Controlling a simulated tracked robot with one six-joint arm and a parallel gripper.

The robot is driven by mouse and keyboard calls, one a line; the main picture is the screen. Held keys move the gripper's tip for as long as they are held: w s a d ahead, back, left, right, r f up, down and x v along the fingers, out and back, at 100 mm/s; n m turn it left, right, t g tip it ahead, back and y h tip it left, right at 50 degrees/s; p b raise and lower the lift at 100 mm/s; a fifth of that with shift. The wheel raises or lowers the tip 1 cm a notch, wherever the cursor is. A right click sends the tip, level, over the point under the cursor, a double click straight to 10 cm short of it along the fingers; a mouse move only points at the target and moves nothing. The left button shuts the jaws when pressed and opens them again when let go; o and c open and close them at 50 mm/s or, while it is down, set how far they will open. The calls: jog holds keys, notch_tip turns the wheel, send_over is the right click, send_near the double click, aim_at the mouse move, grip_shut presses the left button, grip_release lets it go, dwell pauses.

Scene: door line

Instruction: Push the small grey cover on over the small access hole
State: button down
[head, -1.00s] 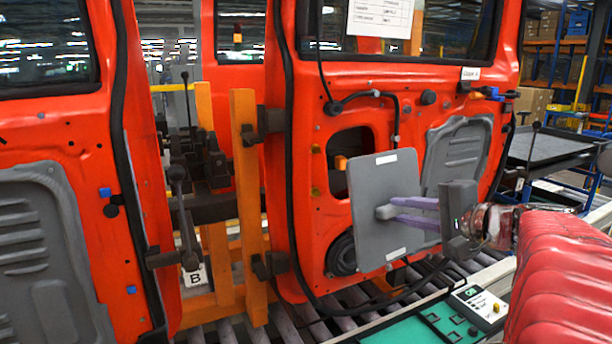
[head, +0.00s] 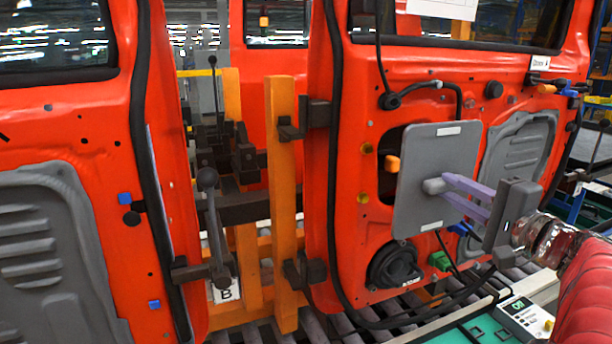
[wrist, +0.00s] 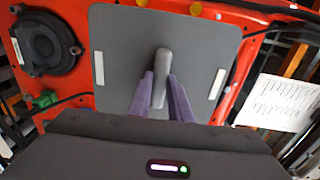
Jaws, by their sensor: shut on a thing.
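The small grey cover (head: 434,182) is a flat rounded plate with a raised handle and a pale strip near its top and bottom edges. My gripper (head: 451,188) has purple fingers shut on the handle and holds the cover upright in front of the red door (head: 350,205). In the wrist view the cover (wrist: 200,55) faces me, with its handle between the fingers (wrist: 160,95). The small access hole (head: 390,148) shows only as a dark strip at the cover's left edge. The cover hides the rest. Whether the cover touches the door I cannot tell.
A round black speaker (head: 394,264) is below the cover. A larger grey panel (head: 520,150) is on the door to the right. A black cable (head: 458,92) loops above.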

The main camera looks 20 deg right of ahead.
aim_at(430, 178)
jog(key=shift+w+a, duration=0.25)
jog(key=shift+w, duration=2.85)
jog(key=shift+a, duration=0.1)
jog(key=shift+w+r, duration=0.1)
jog(key=shift+w, duration=0.85)
dwell(0.3)
jog(key=c, duration=1.5)
grip_release()
jog(key=shift+c, duration=0.2)
